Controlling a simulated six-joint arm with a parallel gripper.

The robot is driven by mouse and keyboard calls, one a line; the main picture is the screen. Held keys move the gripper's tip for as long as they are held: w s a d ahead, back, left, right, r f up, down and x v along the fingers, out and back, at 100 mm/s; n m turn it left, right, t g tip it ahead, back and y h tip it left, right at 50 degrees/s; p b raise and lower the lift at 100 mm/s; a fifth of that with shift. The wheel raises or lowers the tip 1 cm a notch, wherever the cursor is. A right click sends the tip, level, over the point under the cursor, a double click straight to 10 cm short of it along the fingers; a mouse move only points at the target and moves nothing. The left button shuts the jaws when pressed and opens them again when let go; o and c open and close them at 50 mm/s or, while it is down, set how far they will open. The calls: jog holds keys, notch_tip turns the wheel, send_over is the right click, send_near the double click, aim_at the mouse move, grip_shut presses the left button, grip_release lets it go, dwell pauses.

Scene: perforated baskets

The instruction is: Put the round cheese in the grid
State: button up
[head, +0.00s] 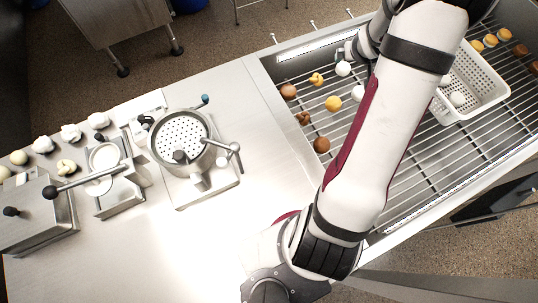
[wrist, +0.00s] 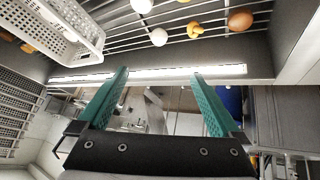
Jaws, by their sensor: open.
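Which item is the round cheese I cannot tell for certain. White balls lie on the barred metal grid (head: 430,165): one (head: 343,68) near its far edge and one (head: 358,92) beside my arm. They also show in the wrist view, one (wrist: 158,37) lower and one (wrist: 141,5) at the top edge. A yellow ball (head: 333,103) lies on the grid too. Another white ball (head: 457,99) is in the white perforated basket (head: 488,85). My gripper (wrist: 160,72) is open, with nothing between its green fingers; in the head view my arm mostly hides it.
Brown pieces (head: 321,145) and a yellow knotted piece (head: 316,79) lie on the grid. On the left counter (head: 140,255) are a perforated round pot (head: 181,137), a lever press (head: 105,160) and several pale lumps (head: 71,132). The counter's front is clear.

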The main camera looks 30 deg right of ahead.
jog(key=s+a+r+g, duration=0.1)
jog(key=a+r, duration=0.2)
jog(key=a, duration=0.3)
jog(key=s+a+r, duration=0.1)
jog(key=a+r, duration=0.3)
jog(key=a, duration=0.2)
jog(key=s+a+r+g+y, duration=0.2)
jog(key=s+a+y, duration=0.1)
jog(key=s+a, duration=0.6)
jog(key=s+a+r+g+y, duration=0.2)
jog(key=s+a, duration=0.8)
jog(key=a, duration=0.5)
jog(key=shift+s+a+r+y, duration=0.15)
jog(key=shift+a+r+y, duration=0.25)
jog(key=shift+y, duration=0.3)
